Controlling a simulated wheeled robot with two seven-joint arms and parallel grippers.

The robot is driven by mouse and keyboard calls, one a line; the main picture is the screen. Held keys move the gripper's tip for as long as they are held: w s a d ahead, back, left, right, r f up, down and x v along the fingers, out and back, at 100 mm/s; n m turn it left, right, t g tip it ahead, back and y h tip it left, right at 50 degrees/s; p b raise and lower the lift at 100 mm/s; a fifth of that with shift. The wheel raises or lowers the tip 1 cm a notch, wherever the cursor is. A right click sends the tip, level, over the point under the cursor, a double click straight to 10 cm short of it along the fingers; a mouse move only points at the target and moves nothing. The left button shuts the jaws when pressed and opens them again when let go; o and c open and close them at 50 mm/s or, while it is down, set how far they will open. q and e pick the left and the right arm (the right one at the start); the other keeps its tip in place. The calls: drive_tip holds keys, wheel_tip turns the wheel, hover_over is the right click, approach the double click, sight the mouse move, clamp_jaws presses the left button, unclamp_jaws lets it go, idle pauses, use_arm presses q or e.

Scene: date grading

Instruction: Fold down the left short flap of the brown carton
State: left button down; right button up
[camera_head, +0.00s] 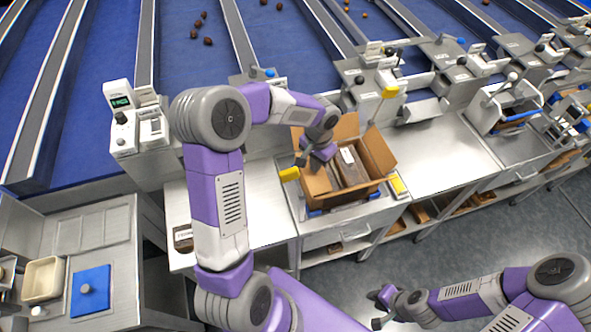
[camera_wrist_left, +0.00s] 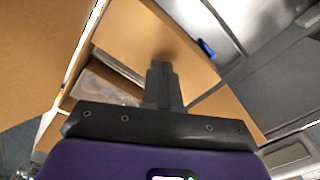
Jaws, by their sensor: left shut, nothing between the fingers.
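The brown carton (camera_head: 360,192) stands open on the steel bench, with dark packs (camera_head: 347,167) inside it. Its back flap (camera_head: 345,127) and right flap (camera_head: 379,150) stand up. The left short flap (camera_head: 315,183) leans at the carton's left side. My left gripper (camera_head: 303,160) is shut and empty at the upper part of that side. In the left wrist view my shut fingers (camera_wrist_left: 161,70) lie over a brown panel (camera_wrist_left: 140,37), close to or touching it; contact cannot be told. My right gripper (camera_head: 373,308) is open and empty, low at the front, away from the carton.
Grading machines (camera_head: 375,90) line the back. The steel bench is clear right of the carton (camera_head: 440,150).

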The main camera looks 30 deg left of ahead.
use_arm(q)
wheel_tip(320, 180, up, 10)
drive_tip(key=p, duration=0.7)
drive_tip(key=shift+r, duration=0.1)
